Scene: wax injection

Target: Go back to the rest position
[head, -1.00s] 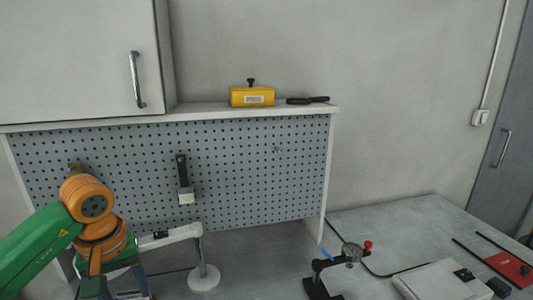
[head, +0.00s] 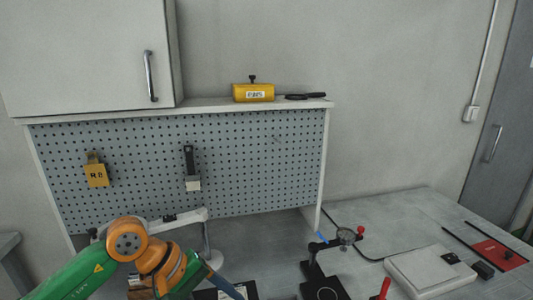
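My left arm (head: 128,240), green with orange joints, comes in from the lower left in the head view. Its elbow is in front of the bench below the pegboard. Its gripper is not in view; the arm runs out past the bottom edge. My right arm and gripper are not in view.
A pegboard (head: 250,160) holds a yellow block marked R (head: 97,176) and a black-and-white tool (head: 191,170). A yellow box (head: 253,93) sits on the shelf above. A dial gauge stand (head: 346,237), a white device (head: 425,268) and a red plate (head: 498,254) are on the bench.

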